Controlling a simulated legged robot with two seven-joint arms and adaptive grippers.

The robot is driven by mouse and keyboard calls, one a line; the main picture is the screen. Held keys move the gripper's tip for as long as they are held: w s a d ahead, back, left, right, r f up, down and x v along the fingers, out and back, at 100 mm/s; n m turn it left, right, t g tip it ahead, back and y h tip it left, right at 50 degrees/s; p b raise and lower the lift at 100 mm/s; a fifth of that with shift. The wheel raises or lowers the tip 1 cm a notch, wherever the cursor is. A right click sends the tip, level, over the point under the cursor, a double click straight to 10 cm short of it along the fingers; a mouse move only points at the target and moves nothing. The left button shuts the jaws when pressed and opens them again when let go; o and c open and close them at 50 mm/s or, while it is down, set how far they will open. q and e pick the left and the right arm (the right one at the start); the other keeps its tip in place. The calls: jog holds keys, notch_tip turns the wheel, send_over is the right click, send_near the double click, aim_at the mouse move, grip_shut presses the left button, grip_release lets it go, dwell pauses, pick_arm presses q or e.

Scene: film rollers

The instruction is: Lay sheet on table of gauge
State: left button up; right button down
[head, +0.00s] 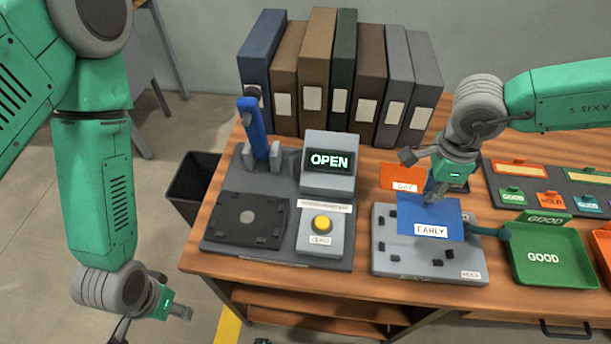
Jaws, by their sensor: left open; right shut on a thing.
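The gauge (216,249) stands at the left of the table, with a dark flat table (224,220) with a light round spot at its middle, a raised blue lever (256,130), a display reading OPEN (329,160) and a yellow button (322,223). A blue sheet (415,213) labelled EARLY is over a grey pegged board (400,262). My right gripper (437,196) is shut on the sheet at its upper edge; I cannot tell if the sheet touches the board. My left gripper (150,331) is open and empty, low left, off the table's front left corner.
Several binders (315,75) stand along the back. An orange card (400,177) stands behind the board. A green GOOD tray (553,258) is right of it, with a rack of small tags (583,194) behind. A black bin (190,186) stands left of the wooden table (330,284).

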aim_at(441, 225)
jog(key=shift+s+d+f+n+b, duration=0.1)
jog(key=shift+s+f+n+b, duration=0.15)
jog(key=shift+n+b, duration=0.4)
jog(key=s+n+b, duration=0.1)
jog(key=n, duration=0.2)
jog(key=f+n+b, duration=0.1)
jog(key=n, duration=0.2)
jog(key=s+n+b, duration=0.1)
jog(key=n, duration=0.2)
jog(key=shift+s+d+f, duration=0.3)
jog(key=shift+s+d, duration=0.05)
jog(key=shift+d, duration=0.05)
jog(key=n, duration=0.1)
jog(key=s+n+b, duration=0.1)
jog(key=n, duration=0.1)
jog(key=n+b, duration=0.1)
jog(key=n, duration=0.1)
jog(key=shift+s+d+f+n, duration=0.25)
jog(key=shift+s+d+f, duration=0.05)
jog(key=shift+s+f, duration=0.1)
jog(key=n, duration=0.2)
jog(key=shift+s+d+n+b, duration=0.1)
jog(key=shift+s+n+b, duration=0.2)
jog(key=shift+s+b, duration=0.1)
